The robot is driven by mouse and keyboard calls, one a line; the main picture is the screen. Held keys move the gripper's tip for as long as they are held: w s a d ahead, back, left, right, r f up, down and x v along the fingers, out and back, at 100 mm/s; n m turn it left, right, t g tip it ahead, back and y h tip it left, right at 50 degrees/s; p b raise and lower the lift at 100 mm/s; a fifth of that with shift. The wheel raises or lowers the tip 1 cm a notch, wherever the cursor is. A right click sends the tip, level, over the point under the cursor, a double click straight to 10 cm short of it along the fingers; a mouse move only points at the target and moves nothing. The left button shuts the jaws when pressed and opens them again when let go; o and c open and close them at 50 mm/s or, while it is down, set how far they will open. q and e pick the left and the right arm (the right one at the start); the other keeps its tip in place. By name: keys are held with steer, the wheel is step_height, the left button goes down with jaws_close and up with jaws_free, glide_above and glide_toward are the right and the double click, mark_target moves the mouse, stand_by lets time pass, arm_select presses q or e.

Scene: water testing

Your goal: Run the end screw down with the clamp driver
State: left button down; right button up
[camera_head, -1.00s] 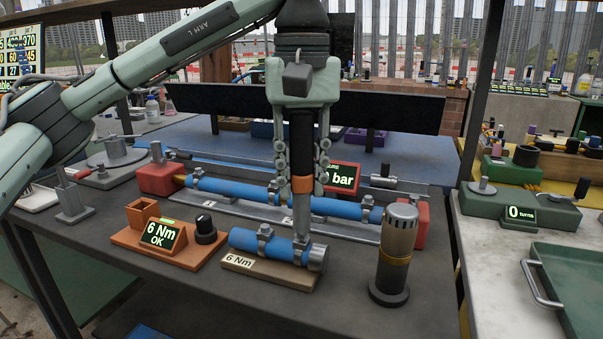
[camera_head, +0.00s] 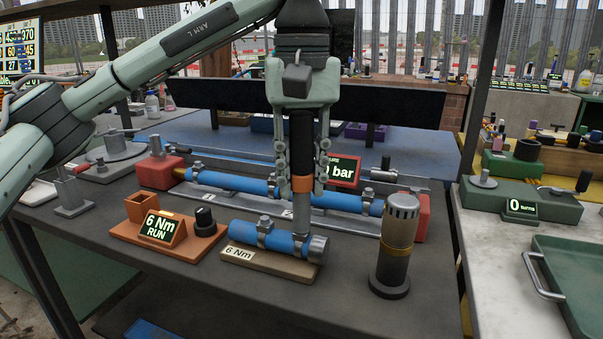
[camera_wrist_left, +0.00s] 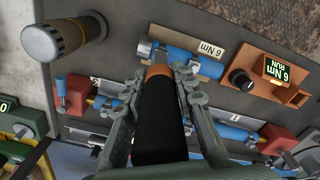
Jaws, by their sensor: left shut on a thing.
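My left gripper (camera_head: 302,182) is shut on the clamp driver (camera_head: 302,210), which has a black body, an orange ring and a grey shaft. The driver stands upright, shaft down, over the right end of a short blue pipe (camera_head: 246,232). The pipe lies on a beige block (camera_head: 262,260) labelled 6 Nm. The shaft's end is at the right-hand clamp; whether it sits on the end screw is hidden. In the left wrist view the black body (camera_wrist_left: 158,120) lies between the fingers. An orange base (camera_head: 140,242) carries a display (camera_head: 163,229) reading 6 Nm RUN. My right gripper is out of view.
Behind are a long blue pipe (camera_head: 228,182) on a rail, red end blocks (camera_head: 422,217) and a bar display (camera_head: 345,171). Bare dark bench lies in front.

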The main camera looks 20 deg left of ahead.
mark_target(302, 112)
arm_select(q)
steer(key=shift+p, duration=1.05)
stand_by(0.9)
steer(key=shift+r+p, duration=0.75)
steer(key=shift+r, duration=0.05)
stand_by(0.3)
steer(key=shift+r+p, duration=0.65)
steer(key=shift+r, duration=1.6)
